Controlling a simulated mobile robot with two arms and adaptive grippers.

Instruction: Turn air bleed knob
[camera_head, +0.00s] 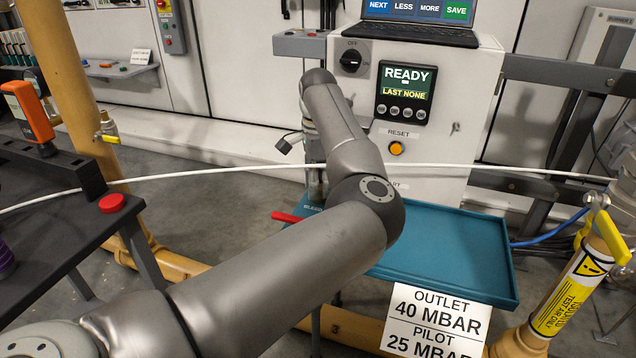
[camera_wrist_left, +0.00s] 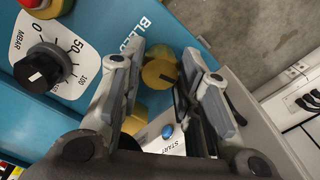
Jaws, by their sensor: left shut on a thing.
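The yellow air bleed knob (camera_wrist_left: 160,74) sits on the blue panel (camera_wrist_left: 90,20) beside the printed word BLEED in the left wrist view. My left gripper (camera_wrist_left: 163,60) has a finger on each side of the knob and is shut on it. In the head view my left arm reaches across the middle, and the left gripper (camera_head: 315,185) is mostly hidden behind it, near the teal panel. The bleed knob is hidden there. My right gripper is in neither view.
A black MBAR dial (camera_wrist_left: 42,68) and a blue START button (camera_wrist_left: 168,130) are close to the knob. A red lever (camera_head: 287,217) lies by the teal tray (camera_head: 455,245). A white cabinet (camera_head: 460,150) with a READY display (camera_head: 405,95) stands behind. A white hose (camera_head: 240,171) crosses the view.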

